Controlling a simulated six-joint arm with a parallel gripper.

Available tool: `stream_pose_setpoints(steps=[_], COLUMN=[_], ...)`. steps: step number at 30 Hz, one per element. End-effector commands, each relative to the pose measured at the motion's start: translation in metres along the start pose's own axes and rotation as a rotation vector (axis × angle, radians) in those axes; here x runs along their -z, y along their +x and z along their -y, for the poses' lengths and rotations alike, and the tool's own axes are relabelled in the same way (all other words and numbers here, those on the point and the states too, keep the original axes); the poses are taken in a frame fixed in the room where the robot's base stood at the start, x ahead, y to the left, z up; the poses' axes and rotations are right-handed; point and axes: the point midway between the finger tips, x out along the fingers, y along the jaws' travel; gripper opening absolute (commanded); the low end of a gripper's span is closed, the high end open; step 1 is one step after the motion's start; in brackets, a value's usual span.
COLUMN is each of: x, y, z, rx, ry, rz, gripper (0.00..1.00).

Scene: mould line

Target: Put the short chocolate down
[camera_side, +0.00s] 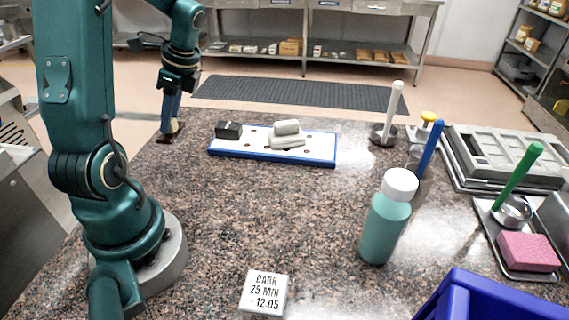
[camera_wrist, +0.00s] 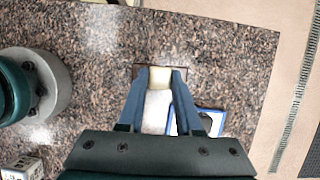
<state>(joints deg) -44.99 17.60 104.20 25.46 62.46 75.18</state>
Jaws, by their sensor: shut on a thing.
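My gripper (camera_side: 171,122) is at the far left of the counter, pointing down, with its blue fingers close together. In the wrist view, a small cream piece (camera_wrist: 160,78), which looks like the short chocolate, sits between the fingertips. In the side view, a tan bit of the chocolate (camera_side: 177,127) shows at the fingertips, low over a dark flat patch (camera_side: 167,139). This patch also shows around the tips in the wrist view (camera_wrist: 139,72). I cannot tell whether the chocolate touches it. A whitish surface (camera_wrist: 157,112) lies between the fingers; what it is stays unclear.
A blue-edged white board (camera_side: 222,153) right of my gripper holds a black block (camera_side: 228,130) and pale grey pieces (camera_side: 287,134). A green bottle (camera_side: 385,220), a lettered white card (camera_side: 264,294) and a blue bin (camera_side: 480,297) stand nearer. The middle counter is clear.

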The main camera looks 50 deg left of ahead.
Motion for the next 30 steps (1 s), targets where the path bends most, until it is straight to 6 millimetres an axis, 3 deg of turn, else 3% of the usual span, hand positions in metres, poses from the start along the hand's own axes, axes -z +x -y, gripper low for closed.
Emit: stream_pose_setpoints(steps=[3,7,10,15,30], x=[0.003,0.004,0.006,0.016,0.035], y=[-0.003,-0.006,-0.005,0.019,0.063], z=[-0.022,-0.034,-0.034,-0.034,-0.032], rx=[0.001,0.009,0.021,0.023,0.027], ry=[0.013,0.029,0.030,0.034,0.032], rz=[0.001,0.002,0.003,0.002,0.001], gripper=[0.00,0.00,0.00,0.00,0.00])
